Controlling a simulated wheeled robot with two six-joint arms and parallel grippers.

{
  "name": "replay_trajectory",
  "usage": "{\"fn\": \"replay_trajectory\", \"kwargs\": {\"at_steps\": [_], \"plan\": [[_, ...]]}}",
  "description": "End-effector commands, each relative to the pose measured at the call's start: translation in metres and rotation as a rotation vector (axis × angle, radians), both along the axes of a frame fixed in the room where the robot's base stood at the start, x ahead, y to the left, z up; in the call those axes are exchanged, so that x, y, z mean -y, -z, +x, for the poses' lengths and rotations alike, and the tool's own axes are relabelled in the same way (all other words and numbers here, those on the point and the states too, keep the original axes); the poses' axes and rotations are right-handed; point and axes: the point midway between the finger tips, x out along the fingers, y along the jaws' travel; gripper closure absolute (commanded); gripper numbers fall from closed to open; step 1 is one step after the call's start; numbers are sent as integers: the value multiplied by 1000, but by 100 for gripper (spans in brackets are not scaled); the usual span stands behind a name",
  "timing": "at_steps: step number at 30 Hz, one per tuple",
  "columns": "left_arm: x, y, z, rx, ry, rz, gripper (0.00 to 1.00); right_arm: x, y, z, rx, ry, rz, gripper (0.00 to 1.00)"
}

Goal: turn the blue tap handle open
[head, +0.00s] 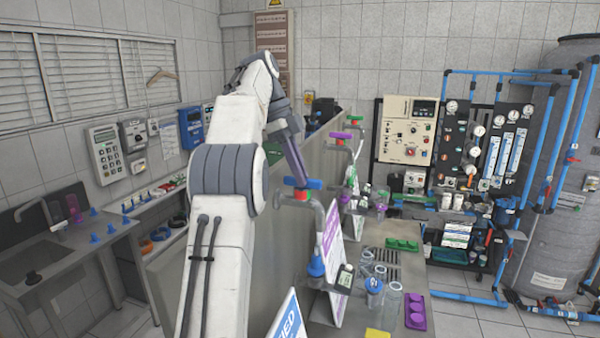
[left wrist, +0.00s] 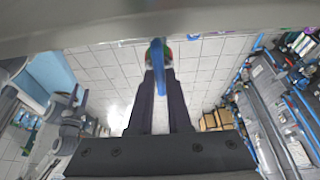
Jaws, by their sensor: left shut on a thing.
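The blue tap handle (head: 315,184) sits on top of a grey metal tap (head: 318,228), with a red part under the handle. In the head view the handle lies roughly level, left to right. My left gripper (head: 301,178) reaches down from above, its dark fingers at the middle of the handle. In the left wrist view the blue handle (left wrist: 158,68) runs as a thin bar between the tips of my left gripper (left wrist: 157,82), which is shut on it. The fingers hide part of the handle. My right gripper is not in view.
A steel bench (head: 395,262) carries glass vessels, a green block (head: 402,244) and a purple block (head: 415,312). A sign (head: 288,318) stands in front of the partition.

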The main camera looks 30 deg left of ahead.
Motion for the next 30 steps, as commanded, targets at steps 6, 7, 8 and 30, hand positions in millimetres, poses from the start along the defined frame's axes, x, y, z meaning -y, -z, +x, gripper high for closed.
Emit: {"fn": "replay_trajectory", "kwargs": {"at_steps": [6, 7, 8, 30], "plan": [[0, -2, 0, 6, 6, 3, 100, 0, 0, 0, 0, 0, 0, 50], [0, -2, 0, 6, 6, 3, 100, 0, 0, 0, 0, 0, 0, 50], [0, -2, 0, 6, 6, 3, 100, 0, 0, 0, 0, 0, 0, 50], [0, 0, 0, 1, -3, 0, 54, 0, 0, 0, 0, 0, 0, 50]]}}
